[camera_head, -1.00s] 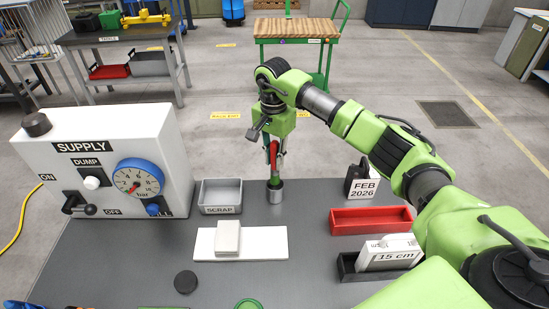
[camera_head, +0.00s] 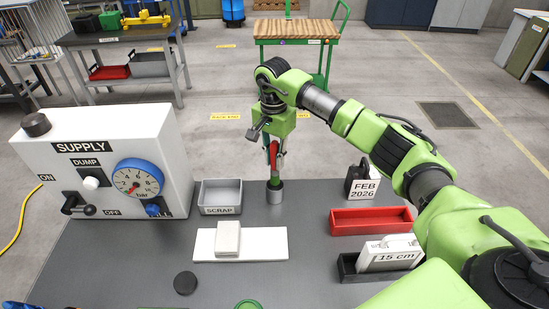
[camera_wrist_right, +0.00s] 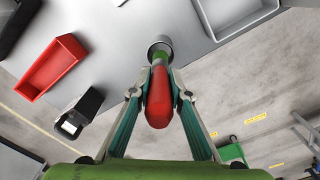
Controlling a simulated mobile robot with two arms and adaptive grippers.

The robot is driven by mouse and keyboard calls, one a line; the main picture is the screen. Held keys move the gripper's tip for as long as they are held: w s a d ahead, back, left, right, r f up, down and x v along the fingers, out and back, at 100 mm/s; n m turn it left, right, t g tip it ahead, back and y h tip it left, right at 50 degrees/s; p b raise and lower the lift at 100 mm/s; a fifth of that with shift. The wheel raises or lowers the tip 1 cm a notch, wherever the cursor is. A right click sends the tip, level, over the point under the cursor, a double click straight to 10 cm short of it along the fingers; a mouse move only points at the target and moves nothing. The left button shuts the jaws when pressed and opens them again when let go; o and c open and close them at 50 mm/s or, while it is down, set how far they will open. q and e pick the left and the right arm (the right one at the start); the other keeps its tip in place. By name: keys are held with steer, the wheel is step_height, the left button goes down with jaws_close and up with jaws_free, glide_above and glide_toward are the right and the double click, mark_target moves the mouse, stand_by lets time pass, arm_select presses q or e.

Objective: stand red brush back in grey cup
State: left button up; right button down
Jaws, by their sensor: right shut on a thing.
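The red brush (camera_head: 273,152) is upright, its green lower part pointing down at the grey cup (camera_head: 275,196). In the right wrist view, the red handle (camera_wrist_right: 158,100) lies between the two fingers of my right gripper (camera_wrist_right: 160,70). The green part meets the mouth of the cup (camera_wrist_right: 160,44) there; how deep it goes is hidden. My right gripper (camera_head: 275,158) is shut on the brush, directly above the cup. My left gripper is not in view.
The grey SCRAP bin (camera_head: 221,210) stands just left of the cup. A white board with a block (camera_head: 262,244) lies in front. The red tray (camera_head: 372,228) and FEB 2026 block (camera_head: 363,190) are to the right. The SUPPLY box (camera_head: 100,150) stands at left.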

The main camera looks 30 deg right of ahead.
mark_target(274, 142)
steer(key=shift+f+b, duration=2.65)
steer(key=shift+f, duration=0.75)
steer(key=c, duration=1.8)
jaws_free()
steer(key=shift+r, duration=0.3)
step_height(274, 142, up, 12)
steer(key=shift+f, duration=0.2)
steer(key=shift+f, duration=0.1)
